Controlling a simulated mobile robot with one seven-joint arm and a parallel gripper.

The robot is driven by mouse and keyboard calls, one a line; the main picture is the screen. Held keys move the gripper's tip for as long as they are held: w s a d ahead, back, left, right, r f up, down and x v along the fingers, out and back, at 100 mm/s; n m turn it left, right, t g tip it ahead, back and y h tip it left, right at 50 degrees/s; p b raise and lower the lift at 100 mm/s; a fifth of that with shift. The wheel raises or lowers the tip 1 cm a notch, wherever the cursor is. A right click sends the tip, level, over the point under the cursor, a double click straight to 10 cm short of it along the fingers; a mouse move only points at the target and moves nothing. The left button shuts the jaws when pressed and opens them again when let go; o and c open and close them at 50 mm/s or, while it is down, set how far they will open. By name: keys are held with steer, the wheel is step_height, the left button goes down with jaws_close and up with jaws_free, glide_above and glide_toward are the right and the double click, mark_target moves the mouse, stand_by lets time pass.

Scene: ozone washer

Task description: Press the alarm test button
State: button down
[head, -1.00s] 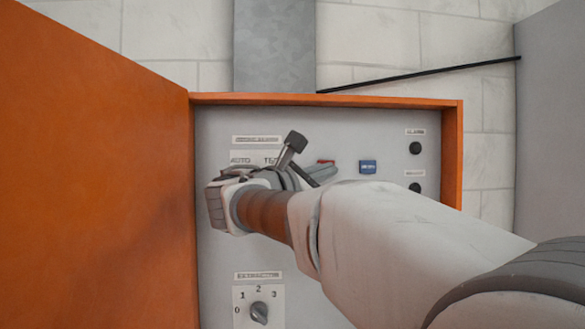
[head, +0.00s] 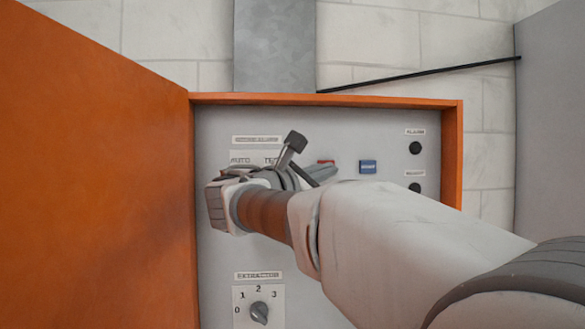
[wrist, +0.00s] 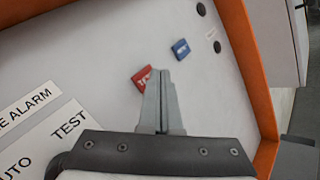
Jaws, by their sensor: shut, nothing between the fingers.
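A red button (head: 326,161) sits on the grey control panel (head: 395,140), mostly hidden behind my gripper in the head view. In the wrist view the red button (wrist: 142,78) carries white letters too small to read surely. My gripper (wrist: 161,78) is shut and empty. Its fingertips overlap the right edge of the red button in the wrist view; I cannot tell whether they touch it. In the head view my gripper (head: 333,171) points right along the panel, its tips just below the red button.
A blue button (head: 368,167) is right of the red one. Two black round knobs (head: 415,148) sit at the panel's right. A rotary selector (head: 259,312) is below. The orange cabinet frame (head: 452,150) borders the panel, and its open orange door (head: 90,180) stands at left.

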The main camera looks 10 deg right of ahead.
steer(key=shift+w, duration=0.1)
steer(key=shift+w, duration=0.35)
steer(key=shift+w+p, duration=0.35)
steer(key=shift+p, duration=0.05)
stand_by(0.7)
stand_by(0.4)
steer(key=shift+s+b, duration=0.4)
steer(key=shift+s, duration=0.4)
steer(key=s+b, duration=0.2)
steer(key=s, duration=0.3)
